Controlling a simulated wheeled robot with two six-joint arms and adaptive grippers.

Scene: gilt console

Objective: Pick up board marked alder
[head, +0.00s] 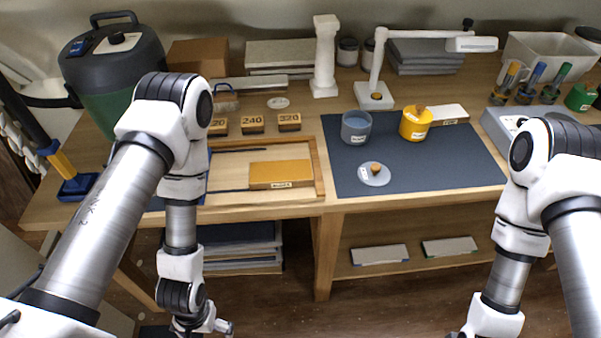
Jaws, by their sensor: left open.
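An orange-brown board (281,173) lies flat in the right part of a shallow wooden tray (320,172) on the bench. It has a small white label on its front edge, too small to read surely. A pale board (449,112) with a label lies at the back of the dark mat. My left gripper (208,326) hangs low in front of the bench, below and left of the orange-brown board, open and apart from it. My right gripper (463,334) is almost wholly cut off by the bottom edge, so its fingers are hidden.
Blocks marked 240 (252,124) and 320 (289,122) stand behind the tray. The dark mat (435,165) holds a grey cup (356,127), a yellow pot (415,124) and a small dish (374,179). A lower shelf (415,264) holds two pale boards. The mat's front right is clear.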

